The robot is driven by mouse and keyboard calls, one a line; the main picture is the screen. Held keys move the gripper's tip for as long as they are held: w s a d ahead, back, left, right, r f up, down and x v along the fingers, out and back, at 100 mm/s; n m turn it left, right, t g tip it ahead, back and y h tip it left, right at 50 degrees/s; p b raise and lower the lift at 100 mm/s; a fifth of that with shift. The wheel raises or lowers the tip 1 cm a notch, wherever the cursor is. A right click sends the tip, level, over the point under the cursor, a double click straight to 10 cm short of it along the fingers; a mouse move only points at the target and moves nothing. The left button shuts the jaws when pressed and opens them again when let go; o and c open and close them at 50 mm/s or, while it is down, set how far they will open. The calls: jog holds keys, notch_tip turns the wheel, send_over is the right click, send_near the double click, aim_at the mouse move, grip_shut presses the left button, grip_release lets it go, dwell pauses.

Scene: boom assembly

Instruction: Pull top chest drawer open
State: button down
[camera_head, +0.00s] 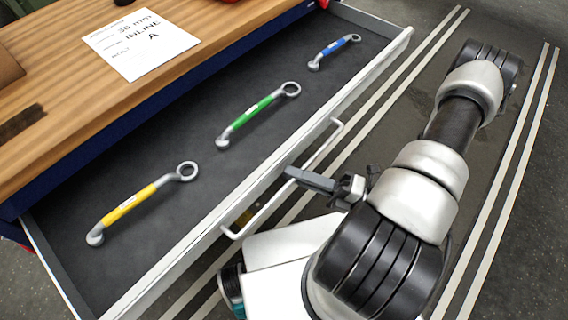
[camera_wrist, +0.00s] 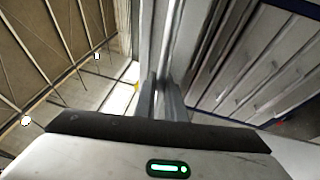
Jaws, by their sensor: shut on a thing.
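The top chest drawer (camera_head: 160,275) stands pulled out from under the wooden top. Its dark-lined inside shows in the head view. A long pale bar handle (camera_head: 330,138) runs along the drawer's front. My gripper (camera_head: 296,174) reaches over the middle of the handle from the right and is shut on it. The fingers hide the gripped part of the bar. In the wrist view my gripper's two fingers (camera_wrist: 161,100) are close together against the grey drawer front.
A yellow wrench (camera_head: 130,203), a green wrench (camera_head: 256,110) and a blue wrench (camera_head: 333,49) lie apart in the drawer. A printed sheet (camera_head: 140,42) lies on the wooden worktop (camera_head: 60,78). White-striped dark floor (camera_head: 405,85) is open beyond the drawer front.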

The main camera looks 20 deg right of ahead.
jog(key=shift+s+d, duration=0.25)
jog(key=shift+s, duration=0.1)
jog(key=c, duration=1.8)
grip_release()
jog(key=b+v, duration=0.1)
jog(key=v, duration=1.6)
jog(key=shift+s+d+f, duration=0.1)
jog(key=shift+d, duration=0.05)
